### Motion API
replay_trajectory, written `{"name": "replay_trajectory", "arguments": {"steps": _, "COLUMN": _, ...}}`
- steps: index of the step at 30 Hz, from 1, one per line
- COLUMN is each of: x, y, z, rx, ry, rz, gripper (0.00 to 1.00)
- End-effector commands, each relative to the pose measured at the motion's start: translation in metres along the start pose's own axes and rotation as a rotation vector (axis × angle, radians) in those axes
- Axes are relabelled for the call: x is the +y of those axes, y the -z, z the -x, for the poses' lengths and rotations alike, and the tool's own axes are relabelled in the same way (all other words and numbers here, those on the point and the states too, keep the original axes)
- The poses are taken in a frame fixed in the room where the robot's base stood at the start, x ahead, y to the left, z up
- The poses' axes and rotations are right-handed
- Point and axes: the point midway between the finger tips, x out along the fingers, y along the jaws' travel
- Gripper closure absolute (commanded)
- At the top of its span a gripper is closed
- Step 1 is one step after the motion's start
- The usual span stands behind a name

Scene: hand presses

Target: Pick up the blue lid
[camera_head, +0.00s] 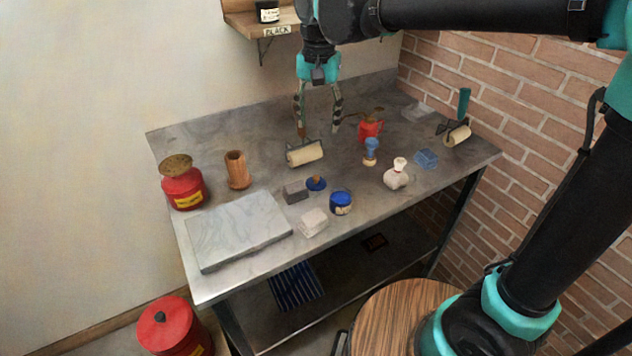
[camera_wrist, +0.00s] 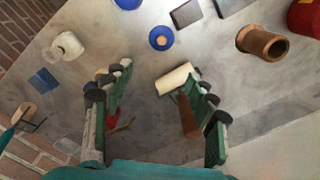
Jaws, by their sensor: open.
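The blue lid (camera_head: 316,186) is a small round disc with a brown knob, lying on the metal table in front of the cream roller. It also shows in the wrist view (camera_wrist: 159,43), at the upper middle, beyond my fingertips. My gripper (camera_head: 318,129) points down above the back of the table, behind the lid and apart from it. Its fingers are spread, with nothing held; they also show in the wrist view (camera_wrist: 158,80). An open blue jar (camera_head: 341,203) stands just right of and in front of the lid.
The cream roller (camera_head: 304,153) lies near my fingertips. A dark grey block (camera_head: 295,191) sits close left of the lid, and a white block (camera_head: 313,222) in front.

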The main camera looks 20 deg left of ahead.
Motion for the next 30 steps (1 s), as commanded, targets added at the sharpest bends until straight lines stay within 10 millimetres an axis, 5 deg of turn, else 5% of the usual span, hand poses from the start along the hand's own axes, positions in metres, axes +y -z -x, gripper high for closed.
{"name": "replay_trajectory", "arguments": {"steps": 5, "x": -0.008, "y": -0.007, "z": -0.004, "rx": -0.01, "ry": -0.011, "rz": 0.001, "gripper": 0.43}}
{"name": "replay_trajectory", "arguments": {"steps": 21, "x": -0.006, "y": -0.007, "z": -0.104, "rx": -0.009, "ry": -0.01, "rz": 0.001, "gripper": 0.43}}
{"name": "replay_trajectory", "arguments": {"steps": 30, "x": -0.005, "y": -0.007, "z": -0.125, "rx": -0.008, "ry": -0.01, "rz": 0.0, "gripper": 0.43}}
